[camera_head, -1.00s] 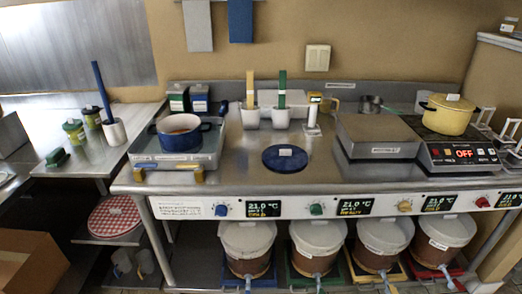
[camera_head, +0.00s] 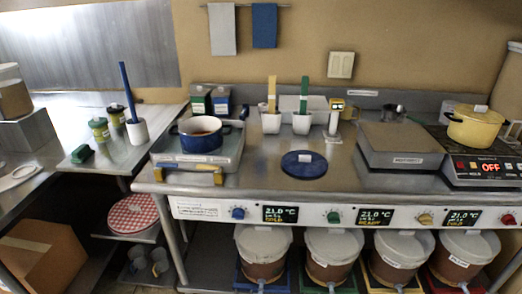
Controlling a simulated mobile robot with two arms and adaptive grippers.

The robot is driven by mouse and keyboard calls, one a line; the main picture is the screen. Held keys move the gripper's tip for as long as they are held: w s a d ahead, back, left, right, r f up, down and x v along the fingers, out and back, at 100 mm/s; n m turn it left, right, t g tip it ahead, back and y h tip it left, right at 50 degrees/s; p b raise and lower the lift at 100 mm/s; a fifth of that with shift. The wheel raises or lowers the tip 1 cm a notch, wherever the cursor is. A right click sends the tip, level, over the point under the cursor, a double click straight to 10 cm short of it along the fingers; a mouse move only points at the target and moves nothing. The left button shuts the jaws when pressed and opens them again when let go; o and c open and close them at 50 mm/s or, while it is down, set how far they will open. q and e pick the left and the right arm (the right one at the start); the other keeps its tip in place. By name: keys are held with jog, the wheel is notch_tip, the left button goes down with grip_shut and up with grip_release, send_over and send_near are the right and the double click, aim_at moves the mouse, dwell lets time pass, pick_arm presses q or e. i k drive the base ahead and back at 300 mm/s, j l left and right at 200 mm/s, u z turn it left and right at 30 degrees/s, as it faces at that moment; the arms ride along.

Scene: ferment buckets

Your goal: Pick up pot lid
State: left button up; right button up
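A dark blue round pot lid (camera_head: 303,168) with a pale handle piece on top lies flat on the steel counter, near its front middle. Neither of my grippers shows in the view.
The steel counter (camera_head: 265,185) is clear around the blue lid. A grey scale (camera_head: 400,141) stands right of it, and white cups (camera_head: 271,123) with coloured tools stand behind. Lidded buckets (camera_head: 331,256) stand below. A cardboard box (camera_head: 38,257) is on the floor left.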

aim_at(301, 162)
jog(key=i+l+u, duration=0.2)
jog(key=l+u, duration=0.15)
jog(key=i+l+u, duration=0.15)
jog(key=l+u, duration=0.2)
jog(key=i+l+u, duration=0.1)
jog(key=l+u, duration=0.25)
